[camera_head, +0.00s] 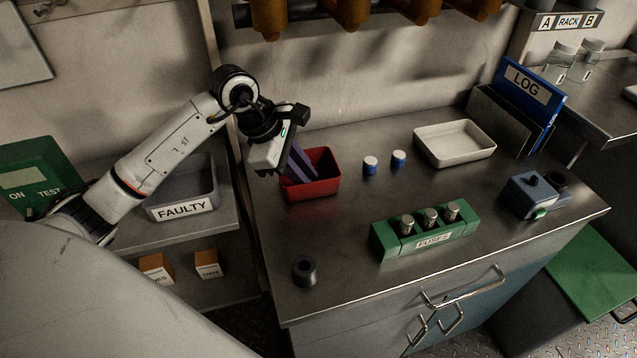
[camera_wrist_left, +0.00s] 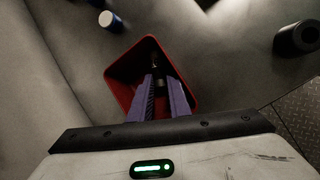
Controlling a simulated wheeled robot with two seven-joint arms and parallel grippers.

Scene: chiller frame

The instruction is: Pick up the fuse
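My left gripper (camera_head: 296,174) reaches down into a red bin (camera_head: 324,188) on the bench. Its two purple fingers show apart, with a gap between them. In the left wrist view, the red bin (camera_wrist_left: 116,82) surrounds the fingertips of the left gripper (camera_wrist_left: 161,80). A small dark fuse-like piece (camera_wrist_left: 155,61) shows inside the bin, in line with the gap. I cannot tell whether the fingers touch it. Several metal-capped fuses (camera_head: 430,217) stand upright in a green holder (camera_head: 385,243) labelled FUSES. My right gripper is not in view.
Two blue-and-white cylinders (camera_head: 370,166) and a cream tray (camera_head: 454,155) stand behind the holder. A blue device (camera_head: 530,195) stands at right. A grey FAULTY bin (camera_head: 183,194) is on the left shelf.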

